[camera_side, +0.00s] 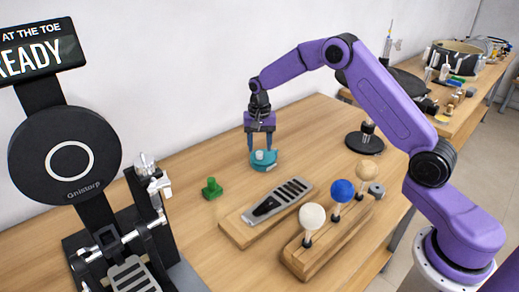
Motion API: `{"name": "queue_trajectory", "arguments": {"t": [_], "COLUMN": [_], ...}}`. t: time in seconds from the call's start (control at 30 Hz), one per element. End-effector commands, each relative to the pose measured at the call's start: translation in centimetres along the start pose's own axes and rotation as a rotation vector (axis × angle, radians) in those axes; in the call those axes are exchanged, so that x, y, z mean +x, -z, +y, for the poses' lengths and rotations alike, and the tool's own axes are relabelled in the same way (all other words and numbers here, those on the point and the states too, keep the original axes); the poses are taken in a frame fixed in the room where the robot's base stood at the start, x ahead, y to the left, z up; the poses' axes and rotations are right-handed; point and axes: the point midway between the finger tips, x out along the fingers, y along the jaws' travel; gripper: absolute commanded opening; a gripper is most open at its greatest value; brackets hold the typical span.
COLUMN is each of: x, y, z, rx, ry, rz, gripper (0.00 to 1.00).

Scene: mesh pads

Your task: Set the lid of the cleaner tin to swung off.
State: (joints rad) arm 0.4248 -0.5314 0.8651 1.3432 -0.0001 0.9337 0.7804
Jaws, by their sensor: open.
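My gripper (263,150) points straight down right over the tin. Its blue fingers are apart, one on each side of the pale part. I cannot tell whether either finger touches the tin.
A green object (212,188) stands left of the tin. A wooden board with a metal pedal (276,201) and a block holding white, blue and tan balls (330,232) lie in front. A black machine with a round disc (64,160) stands at left. Bare table lies right of the tin.

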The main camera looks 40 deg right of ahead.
Motion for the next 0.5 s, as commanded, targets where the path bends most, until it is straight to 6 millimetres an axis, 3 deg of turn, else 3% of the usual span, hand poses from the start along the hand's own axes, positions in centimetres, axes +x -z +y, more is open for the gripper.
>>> {"name": "queue_trajectory", "arguments": {"t": [0.2,0.5], "x": [1.9,2.2], "y": [0.0,0.0], "z": [0.0,0.0], "rx": [0.0,0.0], "ry": [-0.001,0.001], "rz": [-0.001,0.001], "gripper": [0.5,0.5]}}
